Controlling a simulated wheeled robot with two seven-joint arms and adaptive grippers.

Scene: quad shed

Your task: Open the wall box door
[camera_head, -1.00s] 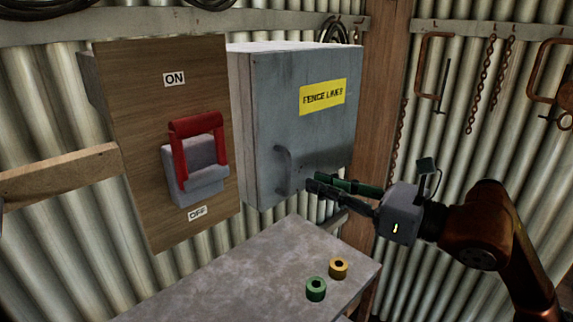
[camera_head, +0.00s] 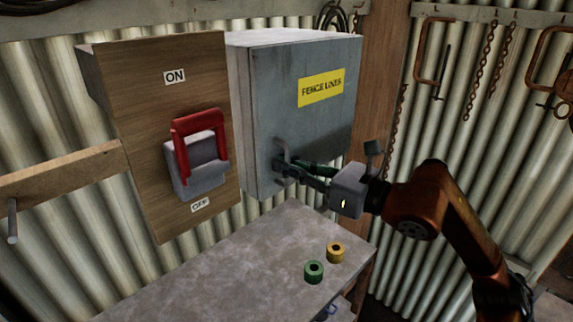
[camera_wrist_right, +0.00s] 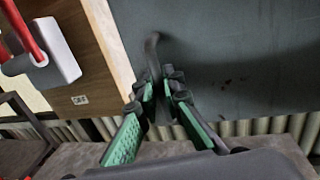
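The wall box (camera_head: 300,110) is grey with a yellow "FENCE LINES" label, and its door is shut in the head view. A curved grey handle (camera_head: 285,153) is at the door's lower left; it also shows in the right wrist view (camera_wrist_right: 151,50). My right gripper (camera_head: 282,167) is at the handle's lower part. In the right wrist view, the green-padded fingers (camera_wrist_right: 160,82) stand on either side of the handle with a narrow gap between them. I cannot tell whether they grip it. My left gripper is not in view.
A wooden board with a red-handled switch (camera_head: 200,150) is left of the box. A grey bench (camera_head: 220,265) below holds a green ring (camera_head: 314,272) and a yellow ring (camera_head: 336,252). A wooden post (camera_head: 382,100) stands right of the box.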

